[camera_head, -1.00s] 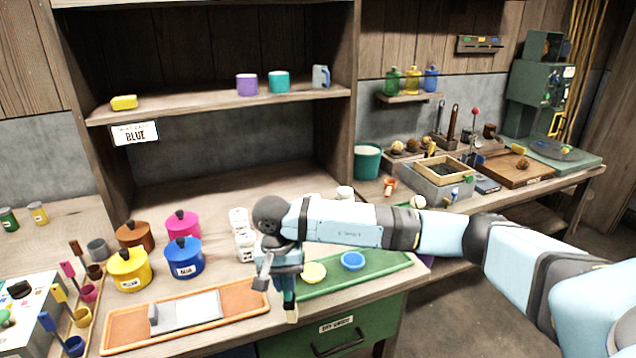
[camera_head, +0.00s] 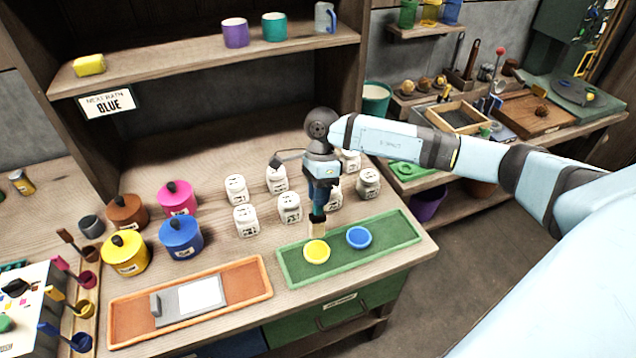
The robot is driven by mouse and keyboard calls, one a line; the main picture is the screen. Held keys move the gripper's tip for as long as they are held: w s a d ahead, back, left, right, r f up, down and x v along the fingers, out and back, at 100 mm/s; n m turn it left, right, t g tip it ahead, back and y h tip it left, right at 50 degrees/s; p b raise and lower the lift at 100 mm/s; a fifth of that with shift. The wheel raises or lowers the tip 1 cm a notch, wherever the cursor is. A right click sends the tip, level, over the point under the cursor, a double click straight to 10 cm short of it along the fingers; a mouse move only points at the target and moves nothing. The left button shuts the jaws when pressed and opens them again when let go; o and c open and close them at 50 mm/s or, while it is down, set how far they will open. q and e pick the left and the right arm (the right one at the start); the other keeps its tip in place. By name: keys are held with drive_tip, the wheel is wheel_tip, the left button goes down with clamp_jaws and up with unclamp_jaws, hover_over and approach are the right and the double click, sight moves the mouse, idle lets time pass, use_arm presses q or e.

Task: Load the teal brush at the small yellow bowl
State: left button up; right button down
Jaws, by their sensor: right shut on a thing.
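My right gripper (camera_head: 320,192) points down over the green tray and is shut on the teal brush (camera_head: 319,213). Only a little of the brush's teal part shows below the jaws, and its pale bristles (camera_head: 317,228) hang downward. The small yellow bowl (camera_head: 317,251) sits on the green tray, just below the bristle tip in the picture. I cannot tell whether the bristles touch the bowl's rim or hang above it. My left gripper is not in view.
A small blue bowl (camera_head: 359,237) stands right of the yellow one on the green tray (camera_head: 405,238). Several white jars (camera_head: 246,221) stand behind. An orange tray (camera_head: 128,318) lies to the left, with coloured pots (camera_head: 181,238) behind it.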

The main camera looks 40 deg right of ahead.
sight(319, 211)
drive_tip(key=shift+s+a+f, duration=0.1)
drive_tip(key=shift+f, duration=0.5)
drive_tip(key=shift+f+b, duration=1.1)
drive_tip(key=shift+f, duration=1.15)
drive_tip(key=shift+f+b, duration=0.45)
drive_tip(key=shift+f, duration=0.1)
idle(0.7)
